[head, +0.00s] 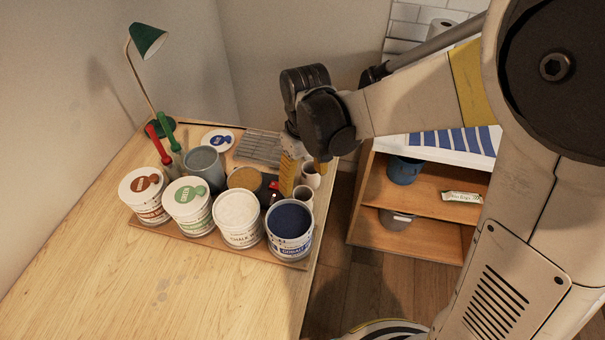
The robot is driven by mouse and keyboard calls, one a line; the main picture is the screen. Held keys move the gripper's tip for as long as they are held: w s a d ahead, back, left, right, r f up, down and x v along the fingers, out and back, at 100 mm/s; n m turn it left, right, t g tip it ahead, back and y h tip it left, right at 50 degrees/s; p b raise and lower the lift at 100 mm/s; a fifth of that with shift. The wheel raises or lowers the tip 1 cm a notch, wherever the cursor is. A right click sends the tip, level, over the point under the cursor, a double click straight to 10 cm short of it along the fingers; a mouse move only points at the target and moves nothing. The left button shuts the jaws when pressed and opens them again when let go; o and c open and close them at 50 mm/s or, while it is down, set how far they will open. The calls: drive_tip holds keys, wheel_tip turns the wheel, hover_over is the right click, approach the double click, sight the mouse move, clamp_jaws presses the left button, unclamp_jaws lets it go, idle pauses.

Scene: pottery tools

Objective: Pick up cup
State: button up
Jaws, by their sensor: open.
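Two small pale cups stand at the right edge of the tray, behind the blue paint can. The nearer cup (304,197) is just below my gripper's fingers, and the farther cup (311,179) is partly covered by a finger. My gripper (303,180) points down over this corner with its yellow fingers apart and nothing seen between them. I cannot tell whether a finger touches either cup. A larger grey cup-like container (203,164) stands further left among the cans.
The tray (170,229) on the wooden table (130,280) holds white (237,214), blue (290,227), green-label (190,205) and brown-label (145,195) cans. A green lamp (148,40) stands behind. A shelf (440,200) is at right. The table's front left is clear.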

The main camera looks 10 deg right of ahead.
sight(303, 197)
wheel_tip(303, 197, down, 8)
drive_tip(key=b, duration=0.2)
drive_tip(key=shift+a+r+b, duration=0.1)
drive_tip(key=shift+b, duration=0.25)
drive_tip(key=shift+r, duration=0.15)
drive_tip(key=c, duration=1.4)
